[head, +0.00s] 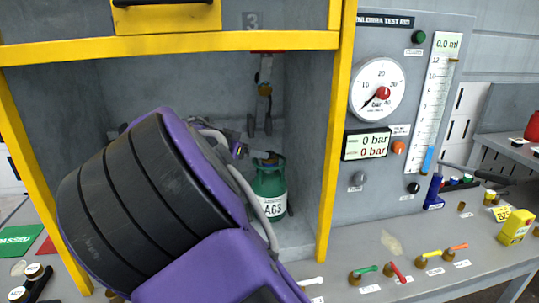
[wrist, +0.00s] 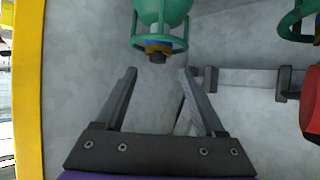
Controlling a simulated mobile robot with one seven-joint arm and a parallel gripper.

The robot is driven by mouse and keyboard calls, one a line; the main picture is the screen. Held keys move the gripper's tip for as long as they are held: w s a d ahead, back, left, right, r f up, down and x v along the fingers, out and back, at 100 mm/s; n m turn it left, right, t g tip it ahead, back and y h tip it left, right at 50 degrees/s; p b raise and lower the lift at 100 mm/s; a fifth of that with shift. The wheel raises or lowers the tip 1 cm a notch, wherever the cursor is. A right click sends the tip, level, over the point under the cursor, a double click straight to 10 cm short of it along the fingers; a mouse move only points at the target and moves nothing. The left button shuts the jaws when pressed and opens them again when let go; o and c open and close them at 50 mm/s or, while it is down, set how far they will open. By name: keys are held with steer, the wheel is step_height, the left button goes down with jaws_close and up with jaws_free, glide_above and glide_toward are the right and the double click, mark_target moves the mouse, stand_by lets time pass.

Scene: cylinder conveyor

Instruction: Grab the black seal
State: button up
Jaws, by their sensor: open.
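A green cylinder (head: 269,187) labelled A63 stands in the yellow-framed bay, partly hidden by my arm. In the wrist view the green cylinder (wrist: 160,12) shows upside down at the top, with a green guard ring around its neck. A small black piece (wrist: 157,58) sits at the end of the neck, past a blue and yellow collar; it looks like the black seal. My gripper (wrist: 158,73) is open and empty. Its fingertips are spread to either side of the black piece and appear just short of it. In the head view my arm hides most of the gripper.
The bay's yellow right post (head: 338,130) stands close to my arm. In the wrist view a grey bracket (wrist: 245,78) and a red-bodied cylinder (wrist: 311,100) lie to the right. A gauge panel (head: 405,110) and a bench with coloured levers are right of the bay.

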mark_target(265, 161)
steer(key=x, duration=0.5)
steer(key=shift+w+d, duration=0.3)
steer(key=shift+d, duration=0.2)
steer(key=shift+w+d+f, duration=0.2)
steer(key=shift+w+f, duration=0.05)
steer(key=shift+w, duration=0.15)
jaws_close()
